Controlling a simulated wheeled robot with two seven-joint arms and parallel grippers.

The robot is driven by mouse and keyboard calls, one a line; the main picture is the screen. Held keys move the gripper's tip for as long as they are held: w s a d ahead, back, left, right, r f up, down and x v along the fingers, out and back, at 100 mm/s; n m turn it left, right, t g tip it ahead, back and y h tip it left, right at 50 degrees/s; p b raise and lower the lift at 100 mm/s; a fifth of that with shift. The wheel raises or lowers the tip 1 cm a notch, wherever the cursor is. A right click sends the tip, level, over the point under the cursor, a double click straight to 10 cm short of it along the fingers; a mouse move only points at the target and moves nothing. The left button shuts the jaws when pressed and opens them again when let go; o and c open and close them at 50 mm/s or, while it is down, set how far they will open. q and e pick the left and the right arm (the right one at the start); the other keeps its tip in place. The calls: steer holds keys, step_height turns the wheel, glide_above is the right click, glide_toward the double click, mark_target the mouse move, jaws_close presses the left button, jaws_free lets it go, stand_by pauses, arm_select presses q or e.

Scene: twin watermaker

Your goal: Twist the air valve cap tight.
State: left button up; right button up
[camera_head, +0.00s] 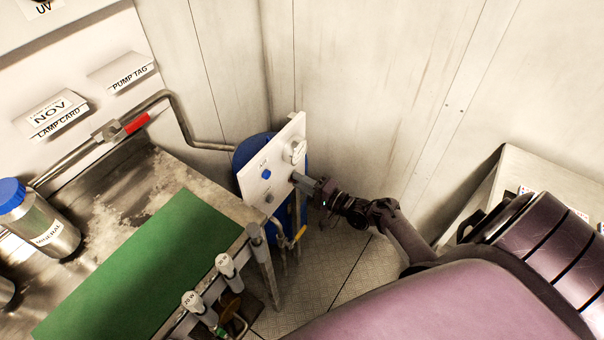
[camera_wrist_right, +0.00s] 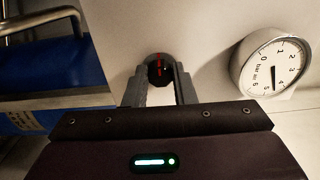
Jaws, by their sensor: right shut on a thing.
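The air valve cap (camera_wrist_right: 160,68) is a small dark round part with a red line across it, on the face of a white panel (camera_wrist_right: 205,40). In the right wrist view it sits between the two finger tips of my right gripper (camera_wrist_right: 160,82), which is shut on it. The red line stands nearly upright in that view. In the head view my right gripper (camera_head: 305,183) reaches the right part of the white panel (camera_head: 282,165) and hides the cap. My left gripper is not in view.
A round air gauge (camera_wrist_right: 274,65) is right of the cap; it also shows in the head view (camera_head: 296,150). A blue tank (camera_head: 245,151) stands behind the panel. A bench with a green mat (camera_head: 150,260), a steel bottle (camera_head: 45,225) and a red-handled pipe (camera_head: 136,123) are left.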

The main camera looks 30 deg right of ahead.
steer(key=shift+f, duration=0.1)
steer(key=o, duration=1)
steer(key=shift+s, duration=0.1)
steer(key=v, duration=0.7)
steer(key=shift+s+d, duration=0.1)
steer(key=shift+s, duration=0.25)
